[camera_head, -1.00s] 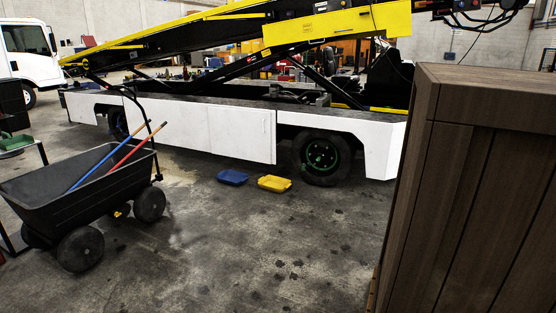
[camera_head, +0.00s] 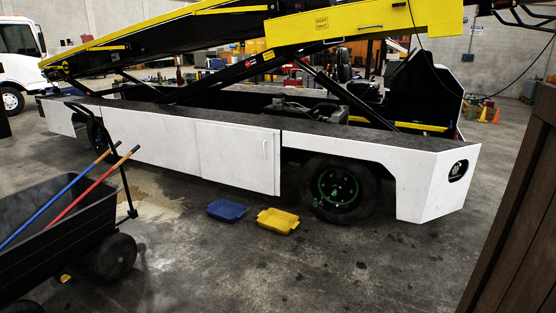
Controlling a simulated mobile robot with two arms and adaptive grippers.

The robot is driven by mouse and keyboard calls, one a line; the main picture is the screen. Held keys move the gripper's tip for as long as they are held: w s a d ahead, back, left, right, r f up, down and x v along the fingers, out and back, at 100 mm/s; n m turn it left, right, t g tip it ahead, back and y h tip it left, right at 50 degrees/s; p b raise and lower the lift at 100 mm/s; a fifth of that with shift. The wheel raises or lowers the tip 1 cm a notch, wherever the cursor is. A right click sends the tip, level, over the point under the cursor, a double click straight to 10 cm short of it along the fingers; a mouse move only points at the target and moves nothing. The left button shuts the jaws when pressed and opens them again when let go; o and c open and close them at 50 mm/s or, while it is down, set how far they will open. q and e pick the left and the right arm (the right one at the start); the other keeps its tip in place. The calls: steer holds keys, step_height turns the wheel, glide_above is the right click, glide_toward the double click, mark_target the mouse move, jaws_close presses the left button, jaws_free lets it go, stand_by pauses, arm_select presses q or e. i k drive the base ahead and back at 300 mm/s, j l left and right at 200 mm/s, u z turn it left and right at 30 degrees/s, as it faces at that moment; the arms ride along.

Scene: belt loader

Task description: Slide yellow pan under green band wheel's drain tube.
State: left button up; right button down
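The yellow pan (camera_head: 278,221) lies flat on the concrete floor, just left of the wheel with the green band (camera_head: 337,190). That wheel sits in the right wheel arch of the white belt loader (camera_head: 240,157). A small green spot shows low on the wheel; I cannot make out a drain tube clearly. A blue pan (camera_head: 226,210) lies left of the yellow pan, close beside it. Neither of my grippers is in view.
A black cart (camera_head: 60,235) with a blue and a red handle stands at left. A brown wooden box (camera_head: 520,215) fills the right edge. Open, stained floor lies between them up to the pans. Orange cones (camera_head: 490,114) stand far right.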

mark_target(279, 221)
steer(key=i, duration=2.2)
steer(key=i+u, duration=0.15)
steer(key=i, duration=0.35)
steer(key=i+l+u, duration=0.15)
steer(key=i, duration=0.35)
steer(key=i+l+u, duration=0.2)
steer(key=i, duration=0.3)
steer(key=i+l+u, duration=0.15)
steer(key=i, duration=0.3)
steer(key=l, duration=0.1)
